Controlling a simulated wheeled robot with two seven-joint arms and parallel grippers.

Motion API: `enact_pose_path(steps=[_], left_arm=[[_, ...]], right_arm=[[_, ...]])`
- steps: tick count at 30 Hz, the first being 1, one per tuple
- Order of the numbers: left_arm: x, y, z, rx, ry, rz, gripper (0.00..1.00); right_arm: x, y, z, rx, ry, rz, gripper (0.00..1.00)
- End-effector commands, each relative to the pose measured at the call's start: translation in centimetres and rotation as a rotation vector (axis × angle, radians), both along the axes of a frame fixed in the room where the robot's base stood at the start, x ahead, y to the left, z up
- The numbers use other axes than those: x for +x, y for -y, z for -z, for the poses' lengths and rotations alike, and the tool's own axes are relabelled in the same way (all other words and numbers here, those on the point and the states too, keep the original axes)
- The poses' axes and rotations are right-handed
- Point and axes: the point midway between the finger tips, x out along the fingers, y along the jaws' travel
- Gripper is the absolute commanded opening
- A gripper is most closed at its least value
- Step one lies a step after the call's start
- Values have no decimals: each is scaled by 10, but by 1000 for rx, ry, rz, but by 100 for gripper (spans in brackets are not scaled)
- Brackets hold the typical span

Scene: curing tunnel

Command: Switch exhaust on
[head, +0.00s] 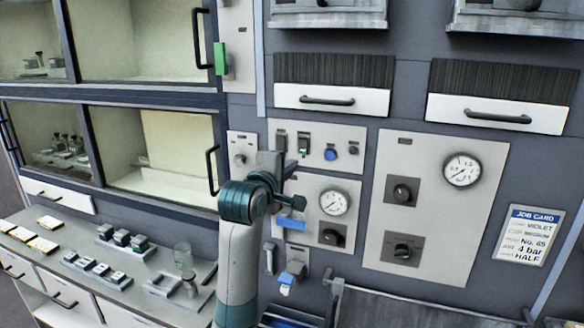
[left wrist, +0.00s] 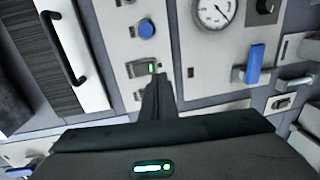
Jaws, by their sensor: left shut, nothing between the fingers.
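A switch panel (head: 318,143) carries a row of small controls; its labels are too small to read, so I cannot tell which one is the exhaust. A dark rocker switch with a green lit part (head: 303,142) is on it, also seen in the left wrist view (left wrist: 143,68). A blue round button (head: 330,154) sits beside it, and a dark switch (head: 281,140) is at the panel's left end. My left gripper (head: 283,152) is shut and empty in front of the panel's left part. In the left wrist view its fingertips (left wrist: 158,80) appear close to the green-lit switch; contact cannot be told.
Below the panel are a gauge (head: 334,202) and a blue lever handle (head: 291,223). Glass-fronted cabinets (head: 150,150) stand at left above a counter (head: 70,262) with small items. A larger gauge panel (head: 435,200) and a job card (head: 528,235) are at right.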

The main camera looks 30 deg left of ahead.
Motion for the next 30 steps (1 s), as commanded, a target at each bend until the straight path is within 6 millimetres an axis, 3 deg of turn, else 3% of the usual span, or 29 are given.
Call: enact_pose_path(steps=[15,30], left_arm=[[-65,15,9,-1,2,0,0],[-74,17,9,0,0,0,0]], right_arm=[[3,-8,32,8,4,2,31],[2,-1,33,2,3,0,31]])
